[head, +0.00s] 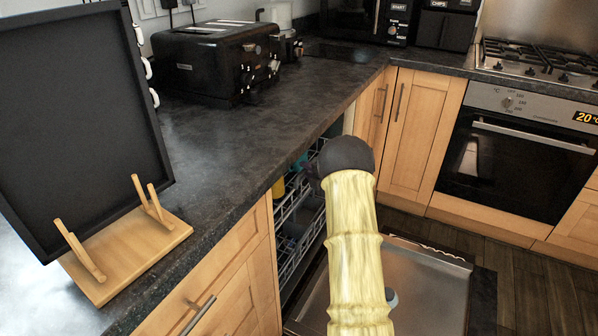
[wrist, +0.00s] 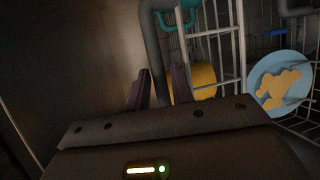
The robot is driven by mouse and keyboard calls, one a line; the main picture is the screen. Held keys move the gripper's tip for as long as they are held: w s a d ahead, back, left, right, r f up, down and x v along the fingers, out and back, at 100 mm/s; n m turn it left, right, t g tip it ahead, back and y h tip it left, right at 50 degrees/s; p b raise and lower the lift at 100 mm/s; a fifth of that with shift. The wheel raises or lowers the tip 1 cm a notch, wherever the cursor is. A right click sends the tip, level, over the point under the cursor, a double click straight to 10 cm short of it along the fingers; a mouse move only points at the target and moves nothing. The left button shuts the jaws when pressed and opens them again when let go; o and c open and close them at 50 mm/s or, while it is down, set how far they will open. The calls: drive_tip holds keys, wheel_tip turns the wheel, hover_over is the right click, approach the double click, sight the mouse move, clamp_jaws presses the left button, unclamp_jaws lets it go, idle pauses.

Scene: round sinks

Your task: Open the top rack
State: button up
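The dishwasher under the counter has its door (head: 428,285) folded down. Its top rack (head: 290,196), a white wire basket, sits inside, partly hidden by the counter and my arm. In the wrist view the rack's white wires (wrist: 239,60) rise right of my gripper (wrist: 159,88). The two dark purple fingers stand apart, with a thick grey bar passing between or just behind them; contact cannot be told. In the head view my arm mostly hides the gripper at the dishwasher opening.
A yellow item (wrist: 204,80) and a blue plate with a yellow figure (wrist: 280,80) are by the rack wires. The lower rack (head: 300,245) is below. The countertop (head: 225,140) overhangs the opening. An oven (head: 520,150) stands at right; floor before it is clear.

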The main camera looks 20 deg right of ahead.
drive_tip(key=shift+x, duration=1.45)
drive_tip(key=shift+d, duration=0.1)
